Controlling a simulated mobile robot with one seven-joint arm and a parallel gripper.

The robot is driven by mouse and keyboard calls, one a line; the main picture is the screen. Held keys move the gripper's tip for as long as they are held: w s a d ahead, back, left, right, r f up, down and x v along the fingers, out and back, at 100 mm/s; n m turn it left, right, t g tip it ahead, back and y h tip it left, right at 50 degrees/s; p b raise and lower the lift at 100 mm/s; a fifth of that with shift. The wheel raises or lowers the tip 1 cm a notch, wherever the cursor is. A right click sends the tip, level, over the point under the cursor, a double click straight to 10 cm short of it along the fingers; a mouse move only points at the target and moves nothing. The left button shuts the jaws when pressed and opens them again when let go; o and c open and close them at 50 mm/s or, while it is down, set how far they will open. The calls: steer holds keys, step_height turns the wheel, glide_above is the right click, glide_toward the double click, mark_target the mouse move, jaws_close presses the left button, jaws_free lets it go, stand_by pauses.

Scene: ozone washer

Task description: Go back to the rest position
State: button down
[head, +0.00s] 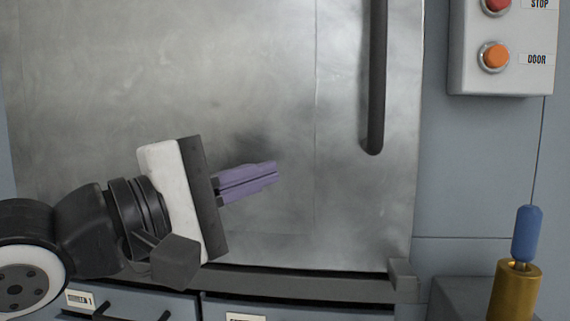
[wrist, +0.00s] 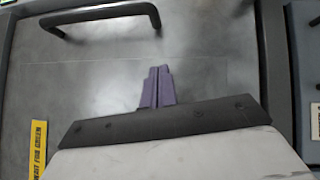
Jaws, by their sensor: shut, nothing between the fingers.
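My gripper (head: 275,172) has two purple fingers, shut together with nothing between them. In the head view it reaches in from the left and points right, in front of the large metal door (head: 230,70). It also shows in the wrist view (wrist: 158,70), at the middle, with the same door (wrist: 210,80) behind it. I cannot tell whether the fingertips touch the door.
The dark door handle (head: 375,80) stands right of my gripper. A control box (head: 500,75) with a red and an orange button hangs at upper right. A blue-handled item (head: 527,235) stands in a brass holder (head: 515,290). Drawers (head: 150,302) lie below the door.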

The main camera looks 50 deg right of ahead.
steer(key=shift+w+a+f, duration=0.1)
steer(key=shift+a, duration=0.75)
